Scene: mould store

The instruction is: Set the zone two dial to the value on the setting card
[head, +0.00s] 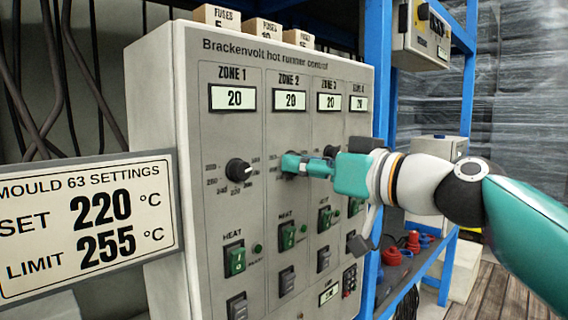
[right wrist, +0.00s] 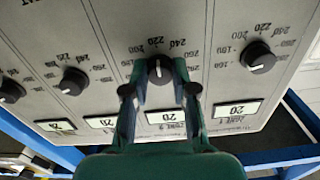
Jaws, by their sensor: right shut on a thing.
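The zone 2 dial is a black knob (right wrist: 160,70) on the grey control panel (head: 222,190). My right gripper (head: 290,165) is shut on it, with one finger on each side in the right wrist view (right wrist: 160,88). The knob's pale mark points to the top of that view, near the 220 and 240 labels; the exact value cannot be told. In the head view my fingers hide this dial. The zone 2 display (head: 289,100) reads 20. The setting card (head: 85,225) reads SET 220 °C and LIMIT 255 °C. My left gripper is not in view.
The zone 1 dial (head: 239,170) is close to the left of my gripper, and another zone's dial (right wrist: 74,81) is on its other side. Green heat switches (head: 235,261) sit below. Blue shelf posts (head: 376,60) stand right of the panel. Fuse boxes (head: 216,16) sit on top.

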